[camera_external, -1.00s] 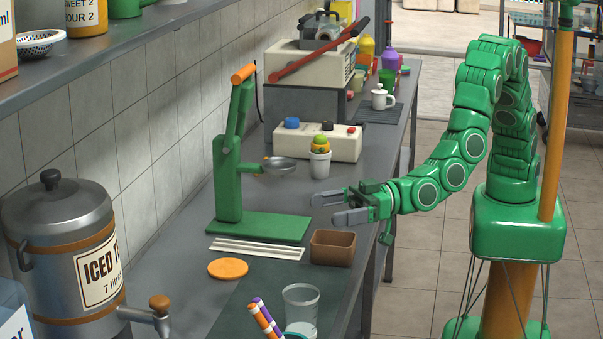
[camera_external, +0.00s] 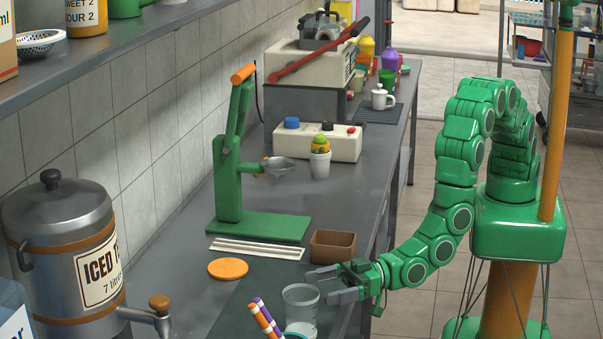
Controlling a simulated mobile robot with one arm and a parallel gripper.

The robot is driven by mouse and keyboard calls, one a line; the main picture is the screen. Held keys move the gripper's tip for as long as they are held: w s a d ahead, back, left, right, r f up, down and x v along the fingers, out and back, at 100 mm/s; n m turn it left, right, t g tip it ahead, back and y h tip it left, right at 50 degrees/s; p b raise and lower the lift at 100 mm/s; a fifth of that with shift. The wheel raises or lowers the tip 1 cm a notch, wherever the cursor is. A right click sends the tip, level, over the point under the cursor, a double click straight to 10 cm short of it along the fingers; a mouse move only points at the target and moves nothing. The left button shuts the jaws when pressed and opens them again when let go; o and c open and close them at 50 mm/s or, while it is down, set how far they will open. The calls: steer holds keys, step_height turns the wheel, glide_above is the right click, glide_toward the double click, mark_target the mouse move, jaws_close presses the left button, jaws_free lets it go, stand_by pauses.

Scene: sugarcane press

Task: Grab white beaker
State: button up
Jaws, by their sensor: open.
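A pale, translucent beaker (camera_external: 301,312) stands upright at the front of the counter on a dark mat. My gripper (camera_external: 320,286) is open and empty, just right of the beaker's rim. Its fingers point left; the near finger looks close to the upper right side of the beaker, but I cannot tell whether they touch. A small white cup (camera_external: 320,168) with yellow and green pieces on top stands farther back, beside the green press.
A brown box (camera_external: 333,246) sits just behind my gripper. Striped straws (camera_external: 266,318) stand left of the beaker. An orange disc (camera_external: 228,269), white strips (camera_external: 257,248) and the green press (camera_external: 233,170) are farther left and back. A steel iced tea urn (camera_external: 65,260) stands at left.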

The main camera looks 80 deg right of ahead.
mark_target(285, 298)
steer(key=shift+a+x, duration=0.25)
steer(key=shift+x, duration=3.2)
steer(key=shift+s, duration=0.25)
steer(key=shift+c, duration=0.2)
steer(key=c, duration=1.2)
